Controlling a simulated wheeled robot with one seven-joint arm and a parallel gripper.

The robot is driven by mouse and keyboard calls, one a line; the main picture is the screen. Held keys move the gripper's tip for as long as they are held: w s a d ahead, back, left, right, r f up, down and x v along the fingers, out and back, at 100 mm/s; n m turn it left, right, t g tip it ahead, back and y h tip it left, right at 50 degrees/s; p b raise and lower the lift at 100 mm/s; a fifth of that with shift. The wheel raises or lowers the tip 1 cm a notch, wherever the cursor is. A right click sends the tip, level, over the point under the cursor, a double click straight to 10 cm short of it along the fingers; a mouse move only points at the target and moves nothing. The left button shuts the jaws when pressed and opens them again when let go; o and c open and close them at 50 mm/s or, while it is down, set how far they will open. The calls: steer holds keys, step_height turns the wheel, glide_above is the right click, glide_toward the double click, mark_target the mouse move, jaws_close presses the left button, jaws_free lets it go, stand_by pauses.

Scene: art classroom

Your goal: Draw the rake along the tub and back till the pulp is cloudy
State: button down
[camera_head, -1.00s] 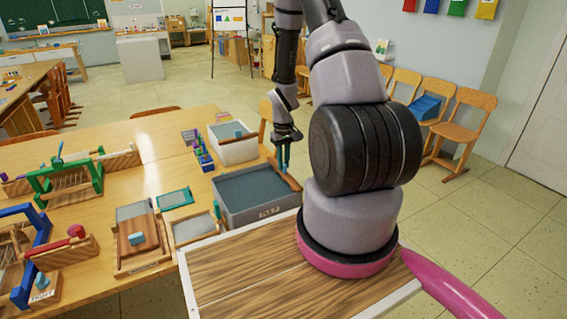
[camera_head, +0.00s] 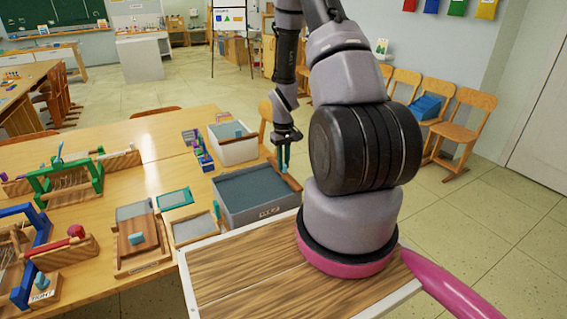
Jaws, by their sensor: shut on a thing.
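The grey tub (camera_head: 262,217) stands on the table's near right part, filled with flat blue-grey pulp (camera_head: 252,187). The rake (camera_head: 289,179) shows as a brown wooden bar at the tub's right end, with a teal upright handle (camera_head: 285,157). My gripper (camera_head: 285,147) is above the right end of the tub, shut on the teal handle and pointing down. The rake's underside is hidden in the pulp or behind the tub wall, and I cannot tell how deep it sits.
Framed screens (camera_head: 194,228), a wooden press (camera_head: 138,240) and a green rack (camera_head: 70,180) lie to the left. Chairs (camera_head: 463,125) line the right wall. Open floor lies right of the table.

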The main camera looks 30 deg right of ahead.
steer(key=a, duration=2.2)
steer(key=shift+s+a, duration=0.4)
steer(key=shift+s, duration=0.05)
steer(key=shift+a, duration=0.1)
steer(key=c, duration=0.8)
jaws_free()
steer(key=shift+c, duration=0.2)
step_height(320, 180, up, 11)
steer(key=shift+f, duration=0.1)
